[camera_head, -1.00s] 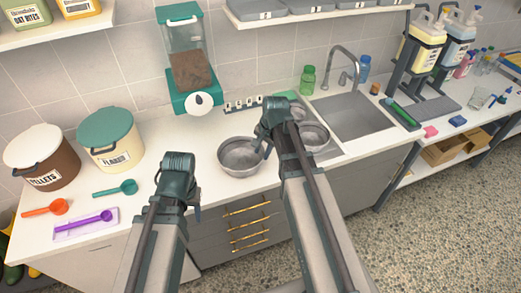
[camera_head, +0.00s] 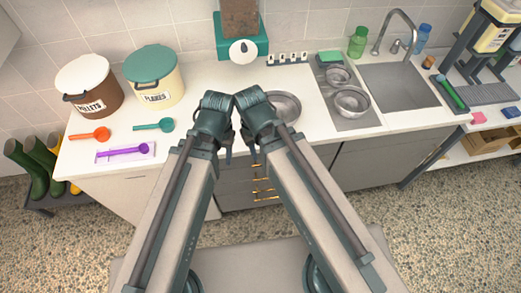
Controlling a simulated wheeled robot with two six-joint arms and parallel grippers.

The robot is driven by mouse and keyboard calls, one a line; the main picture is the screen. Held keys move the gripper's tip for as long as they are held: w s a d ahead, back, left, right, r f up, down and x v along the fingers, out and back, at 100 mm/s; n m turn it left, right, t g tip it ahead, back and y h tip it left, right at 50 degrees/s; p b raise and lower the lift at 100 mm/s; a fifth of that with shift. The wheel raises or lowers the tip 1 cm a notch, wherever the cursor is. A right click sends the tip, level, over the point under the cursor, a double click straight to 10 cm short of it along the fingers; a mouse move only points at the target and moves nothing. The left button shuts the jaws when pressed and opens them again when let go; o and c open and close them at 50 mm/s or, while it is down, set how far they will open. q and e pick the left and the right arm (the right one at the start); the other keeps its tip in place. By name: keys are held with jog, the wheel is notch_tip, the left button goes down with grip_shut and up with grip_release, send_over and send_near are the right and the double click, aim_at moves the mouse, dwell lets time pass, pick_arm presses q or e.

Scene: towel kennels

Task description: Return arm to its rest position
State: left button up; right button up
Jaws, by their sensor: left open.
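My left arm comes in from the left, and its gripper (camera_head: 228,152) points down in front of the counter's front edge. It is open and nothing shows in it. My right arm comes in from the right, with its gripper (camera_head: 250,152) close beside the left one. Its fingers are small and partly hidden, so I cannot tell whether they are open or shut. Both arms are folded in, with their wrists nearly meeting in mid-picture. A steel bowl (camera_head: 289,106) on the counter is partly hidden behind my right wrist.
Two steel bowls, a larger (camera_head: 352,102) and a smaller one (camera_head: 337,75), stand left of the sink (camera_head: 397,88).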

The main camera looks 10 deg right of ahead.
jog(key=shift+s, duration=0.1)
notch_tip(320, 180, down, 4)
jog(key=b, duration=0.4)
jog(key=shift+f, duration=0.2)
